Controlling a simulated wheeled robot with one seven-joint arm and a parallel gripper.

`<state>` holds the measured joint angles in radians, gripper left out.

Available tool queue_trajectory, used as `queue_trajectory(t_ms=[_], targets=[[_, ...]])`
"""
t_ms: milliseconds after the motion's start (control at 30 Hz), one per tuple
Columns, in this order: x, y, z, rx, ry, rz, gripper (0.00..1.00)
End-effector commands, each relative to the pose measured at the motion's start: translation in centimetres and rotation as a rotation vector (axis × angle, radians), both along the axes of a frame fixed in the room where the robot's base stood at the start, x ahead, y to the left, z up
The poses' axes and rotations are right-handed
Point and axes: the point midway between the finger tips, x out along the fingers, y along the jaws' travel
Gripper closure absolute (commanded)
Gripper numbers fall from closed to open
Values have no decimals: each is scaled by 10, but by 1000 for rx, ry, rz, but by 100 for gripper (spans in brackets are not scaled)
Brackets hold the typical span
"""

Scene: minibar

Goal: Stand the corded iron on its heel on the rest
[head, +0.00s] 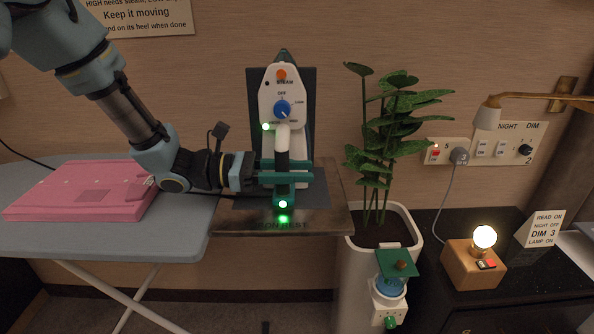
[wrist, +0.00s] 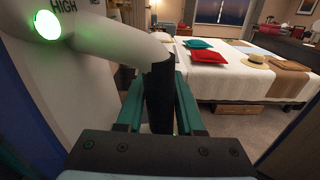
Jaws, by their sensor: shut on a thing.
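The iron (head: 267,104) is upright with its tip up and its dial face toward the head camera. It has a white body, a blue dial, an orange steam button and a lit green lamp. My gripper (head: 285,172) reaches in from the left, its teal fingers around the iron's handle. In the wrist view, the fingers (wrist: 158,100) close on the handle's black grip (wrist: 158,92). The rest (head: 232,221) is a metal shelf with a dark pad, under the iron.
A grey ironing board (head: 180,234) with folded pink cloth (head: 85,190) lies left of the rest. A potted plant (head: 385,150) stands close on the right. A dark bedside cabinet (head: 520,270) with a lamp (head: 484,238) is farther right.

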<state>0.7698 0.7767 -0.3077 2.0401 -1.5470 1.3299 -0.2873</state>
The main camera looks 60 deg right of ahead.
Motion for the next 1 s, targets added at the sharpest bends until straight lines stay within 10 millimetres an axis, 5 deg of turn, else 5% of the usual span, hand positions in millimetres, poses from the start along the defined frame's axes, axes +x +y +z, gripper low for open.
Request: queue_trajectory(t_ms=[200, 233, 533, 833, 1000], targets=[[1, -1, -3, -2, -1, 2, 100], [1, -1, -2, -2, -1, 2, 62], [0, 0, -2, -1, -1, 0, 29], [3, 2, -5, 5, 0, 2, 29], [21, 14, -5, 2, -2, 5, 29]])
